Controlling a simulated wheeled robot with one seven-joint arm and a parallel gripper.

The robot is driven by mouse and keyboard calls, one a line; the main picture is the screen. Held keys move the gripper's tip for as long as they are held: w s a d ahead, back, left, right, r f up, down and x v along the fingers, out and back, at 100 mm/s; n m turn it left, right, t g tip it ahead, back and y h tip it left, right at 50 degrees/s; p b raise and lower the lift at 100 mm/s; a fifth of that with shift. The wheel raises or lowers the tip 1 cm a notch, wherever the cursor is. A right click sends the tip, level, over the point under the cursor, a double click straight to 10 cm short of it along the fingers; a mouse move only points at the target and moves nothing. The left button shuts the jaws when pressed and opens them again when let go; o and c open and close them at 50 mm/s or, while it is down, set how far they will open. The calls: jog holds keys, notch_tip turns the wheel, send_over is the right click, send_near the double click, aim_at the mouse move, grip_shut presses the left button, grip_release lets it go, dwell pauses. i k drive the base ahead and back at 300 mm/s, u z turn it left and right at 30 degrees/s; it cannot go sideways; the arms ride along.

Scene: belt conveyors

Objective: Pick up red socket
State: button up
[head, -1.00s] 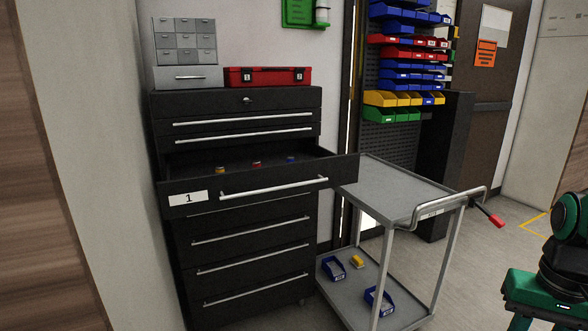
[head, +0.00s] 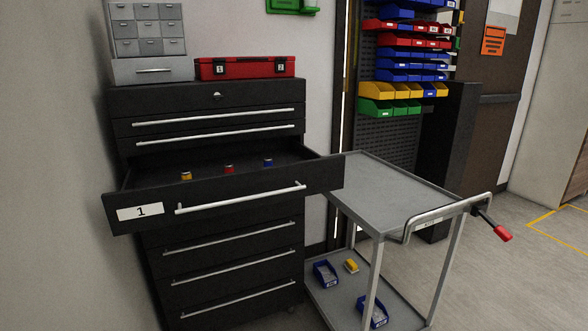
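The red socket (head: 229,169) stands inside the open drawer labelled 1 (head: 240,203) of a black tool cabinet. It is the middle one of three small sockets in a row. A yellow socket (head: 186,175) is to its left and a blue socket (head: 268,162) to its right, with gaps between them. The drawer front partly hides the bottoms of the sockets. My gripper is not in view.
A grey cart (head: 385,188) with a red-ended handle (head: 502,233) stands right of the cabinet. Its lower shelf holds blue bins (head: 325,273) and a yellow item (head: 351,266). A red case (head: 245,68) lies on the cabinet. The floor at right is clear.

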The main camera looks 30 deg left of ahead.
aim_at(229, 167)
jog(key=z, duration=0.6)
jog(key=i, duration=1.75)
jog(key=u, duration=3.2)
jog(key=i, duration=1.05)
jog(key=z, duration=0.1)
